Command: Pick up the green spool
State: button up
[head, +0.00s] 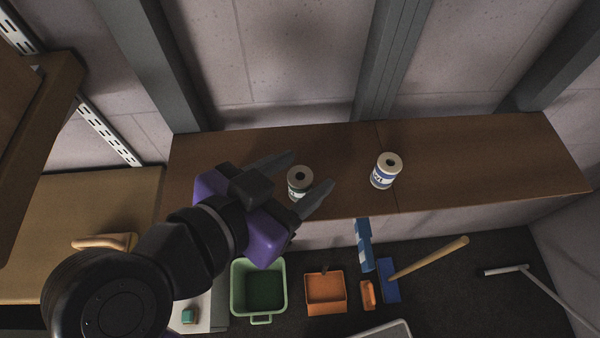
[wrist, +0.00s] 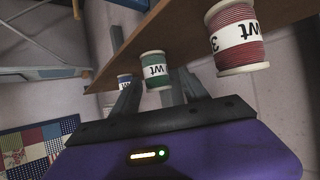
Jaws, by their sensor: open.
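The green spool (head: 298,184) stands upright on the brown wooden shelf (head: 470,160) in the head view. In the wrist view it is a dark green spool (wrist: 155,69) with a white label, in front of my purple palm and between the fingers. My gripper (head: 311,169) is open, one finger on each side of the spool. I cannot tell whether either finger touches it. The gripper's open fingers also show in the wrist view (wrist: 157,82).
A blue spool (head: 386,171) stands to the right on the shelf, and also shows in the wrist view (wrist: 124,81). A red spool (wrist: 236,38) is close on the other side. Below are a green bin (head: 236,290) and an orange bin (head: 325,307).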

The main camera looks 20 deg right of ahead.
jog(key=shift+c, duration=0.2)
grip_shut()
